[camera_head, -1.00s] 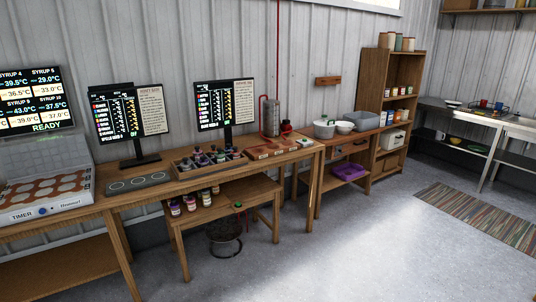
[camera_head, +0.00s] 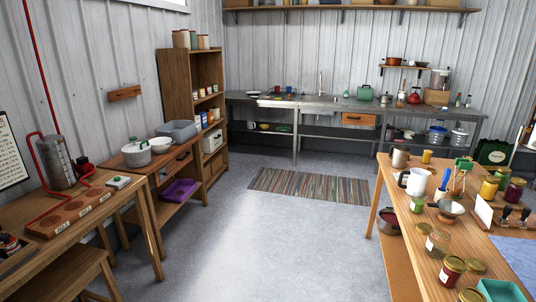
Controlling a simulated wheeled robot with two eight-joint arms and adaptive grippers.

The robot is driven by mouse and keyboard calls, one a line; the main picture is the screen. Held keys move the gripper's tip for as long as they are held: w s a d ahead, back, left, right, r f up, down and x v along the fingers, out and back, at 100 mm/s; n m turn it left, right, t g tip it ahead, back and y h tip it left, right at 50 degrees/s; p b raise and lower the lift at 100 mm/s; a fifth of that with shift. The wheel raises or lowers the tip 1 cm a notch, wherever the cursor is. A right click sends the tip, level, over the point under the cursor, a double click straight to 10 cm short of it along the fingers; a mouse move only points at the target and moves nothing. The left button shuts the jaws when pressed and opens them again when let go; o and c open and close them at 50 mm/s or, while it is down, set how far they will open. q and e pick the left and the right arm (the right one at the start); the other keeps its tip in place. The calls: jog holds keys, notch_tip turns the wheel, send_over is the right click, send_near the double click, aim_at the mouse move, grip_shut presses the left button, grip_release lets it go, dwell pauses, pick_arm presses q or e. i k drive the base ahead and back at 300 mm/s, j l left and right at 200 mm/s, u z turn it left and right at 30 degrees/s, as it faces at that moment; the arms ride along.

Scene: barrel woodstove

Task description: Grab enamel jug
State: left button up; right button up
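A white jug (camera_head: 416,181), which looks like the enamel jug, stands upright near the left edge of the wooden table (camera_head: 389,232) at the right. A dark handle shows on its left side. A metal pot (camera_head: 400,158) stands just behind it, and a green-lidded jar (camera_head: 417,204) stands in front. Neither of my grippers is in view.
Jars, a blue-handled tool and a bowl (camera_head: 450,208) crowd the right table. A wooden bench (camera_head: 140,205) and shelf (camera_head: 165,85) line the left. A steel counter (camera_head: 330,103) runs along the back. The floor between, with a striped rug (camera_head: 310,186), is clear.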

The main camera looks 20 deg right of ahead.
aim_at(418, 179)
jog(key=i+l+z, duration=0.15)
jog(key=i+z, duration=0.6)
jog(key=z, duration=0.2)
jog(key=i+j+z, duration=0.15)
jog(key=i+z, duration=0.3)
jog(key=i+j+z, duration=0.3)
jog(key=z, duration=0.15)
jog(key=i+j+z, duration=0.3)
jog(key=z, duration=0.2)
jog(key=j, duration=0.1)
